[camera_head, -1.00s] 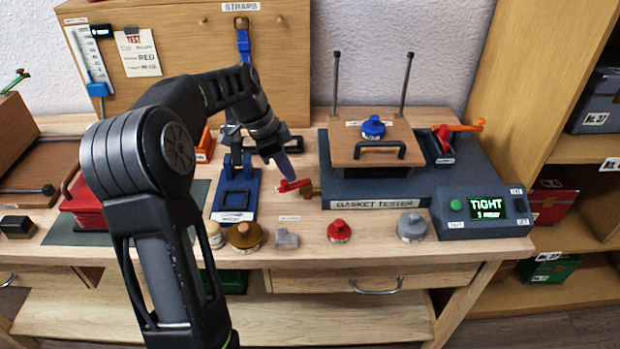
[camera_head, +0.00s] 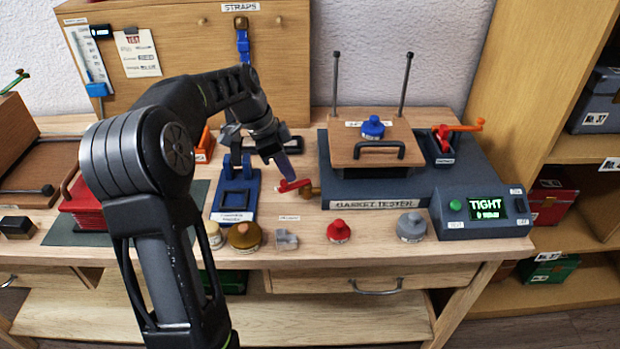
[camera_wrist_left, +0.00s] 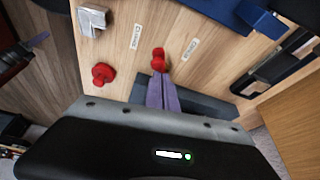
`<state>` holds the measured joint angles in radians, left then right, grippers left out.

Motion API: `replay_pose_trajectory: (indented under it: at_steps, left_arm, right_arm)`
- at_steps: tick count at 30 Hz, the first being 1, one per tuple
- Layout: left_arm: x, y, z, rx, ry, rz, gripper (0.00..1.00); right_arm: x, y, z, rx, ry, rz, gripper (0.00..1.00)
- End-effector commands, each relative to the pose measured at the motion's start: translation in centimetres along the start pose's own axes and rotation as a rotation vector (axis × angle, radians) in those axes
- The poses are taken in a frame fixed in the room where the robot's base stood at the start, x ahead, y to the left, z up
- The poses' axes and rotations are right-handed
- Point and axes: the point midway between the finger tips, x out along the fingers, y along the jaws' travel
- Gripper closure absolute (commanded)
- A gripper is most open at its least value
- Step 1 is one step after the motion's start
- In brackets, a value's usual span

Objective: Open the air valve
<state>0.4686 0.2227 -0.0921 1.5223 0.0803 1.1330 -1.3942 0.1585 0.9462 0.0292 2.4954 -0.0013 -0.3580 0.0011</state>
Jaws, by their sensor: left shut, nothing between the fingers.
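The air valve is a red lever (camera_head: 293,186) on a brass fitting at the left side of the gasket tester (camera_head: 375,203). The lever points left, away from the tester. My left gripper (camera_head: 291,176) is shut and empty, its fingertips close at the lever. In the left wrist view the purple-grey fingers (camera_wrist_left: 161,84) end right at the red lever (camera_wrist_left: 158,60); I cannot tell if they touch it. The tester's display (camera_head: 487,206) reads TIGHT.
A red knobbed piece (camera_head: 339,231), a grey one (camera_head: 411,227), a grey fitting (camera_head: 286,239) and a brass one (camera_head: 245,236) stand along the bench front. A blue clamp (camera_head: 235,197) lies left of the valve.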

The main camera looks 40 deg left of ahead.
Motion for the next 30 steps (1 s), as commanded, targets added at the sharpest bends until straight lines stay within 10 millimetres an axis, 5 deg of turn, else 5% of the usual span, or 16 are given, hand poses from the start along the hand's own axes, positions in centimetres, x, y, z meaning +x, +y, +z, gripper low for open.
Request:
replay_pose_trajectory:
  at_steps: [30]
  left_arm:
    - [0.6, 0.0, -1.5, 0.000, 0.000, 0.000, 1.00]
  right_arm:
    - [-0.1, 0.0, 0.0, 0.000, 0.000, 0.000, 1.00]
